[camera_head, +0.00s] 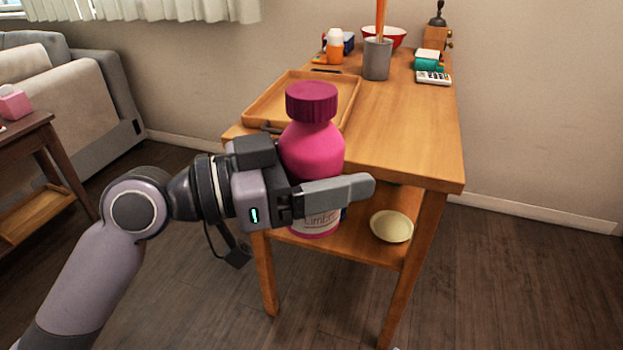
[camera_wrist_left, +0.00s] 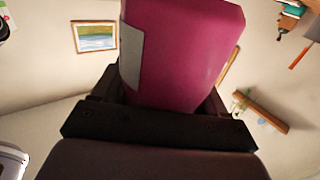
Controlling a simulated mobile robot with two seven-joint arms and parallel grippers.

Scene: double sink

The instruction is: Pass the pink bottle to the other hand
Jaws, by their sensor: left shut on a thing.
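The pink bottle (camera_head: 312,150) has a darker magenta cap and a pale label low on its body. It stands upright in the air in the head view, in front of the wooden table. My left gripper (camera_head: 325,190) is shut on it around the lower body, and its fingers hide part of the label. In the left wrist view the bottle (camera_wrist_left: 185,55) fills the upper middle, between the fingers of my left gripper (camera_wrist_left: 165,110). My right gripper is in neither view.
The wooden table (camera_head: 410,130) stands just behind the bottle. On it are a wooden tray (camera_head: 275,100), a grey cup (camera_head: 377,60), an orange bottle (camera_head: 334,48) and a calculator (camera_head: 433,78). A pale bowl (camera_head: 391,226) sits on the lower shelf. Floor at right is clear.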

